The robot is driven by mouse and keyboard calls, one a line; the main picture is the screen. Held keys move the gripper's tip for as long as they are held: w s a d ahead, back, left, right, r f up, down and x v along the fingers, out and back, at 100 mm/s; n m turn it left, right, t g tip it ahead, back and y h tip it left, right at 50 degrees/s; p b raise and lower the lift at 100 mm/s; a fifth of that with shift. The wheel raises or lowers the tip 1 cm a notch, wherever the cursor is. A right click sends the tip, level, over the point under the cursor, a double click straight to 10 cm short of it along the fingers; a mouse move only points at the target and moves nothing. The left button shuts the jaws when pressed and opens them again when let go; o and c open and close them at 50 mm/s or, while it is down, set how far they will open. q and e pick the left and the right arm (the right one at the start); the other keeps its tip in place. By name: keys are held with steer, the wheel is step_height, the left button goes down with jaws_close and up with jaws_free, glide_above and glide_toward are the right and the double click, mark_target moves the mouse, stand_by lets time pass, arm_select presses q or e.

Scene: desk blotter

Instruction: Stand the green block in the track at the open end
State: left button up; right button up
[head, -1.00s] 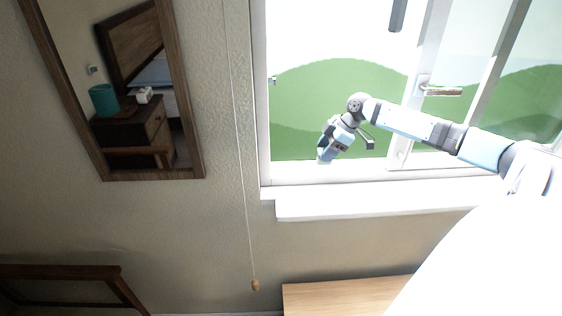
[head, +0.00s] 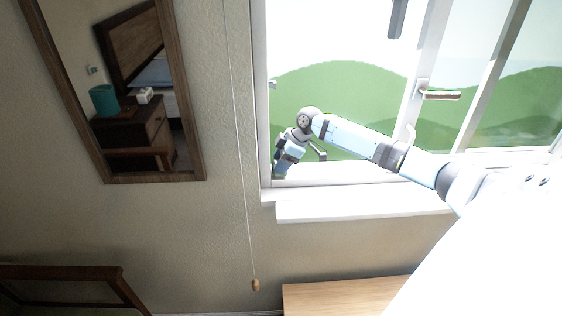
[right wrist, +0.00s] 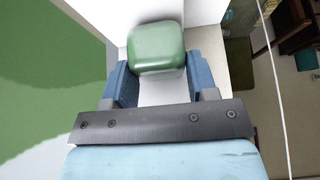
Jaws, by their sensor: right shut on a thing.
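My right gripper (head: 282,168) is at the lower left corner of the open window. In the right wrist view its two blue fingers (right wrist: 156,78) are shut on the green block (right wrist: 157,46), which has rounded edges. The block is held at the fingertips, in front of white window frame surfaces. I cannot tell whether it touches them. In the head view the block cannot be made out. The track is probably part of the white bottom frame (head: 345,177), but its groove cannot be told. My left gripper is not in view.
A white sill (head: 350,207) juts out below the window. A window sash with a handle (head: 440,95) is at the right. A pull cord (head: 243,180) hangs left of the window, beside a wall mirror (head: 190,110). A wooden top (head: 340,297) lies below.

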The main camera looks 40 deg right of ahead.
steer(key=shift+f, duration=0.2)
steer(key=shift+f, duration=0.1)
steer(key=o, duration=1.2)
steer(key=shift+c, duration=0.2)
steer(key=v, duration=1.2)
steer(key=shift+s, duration=0.1)
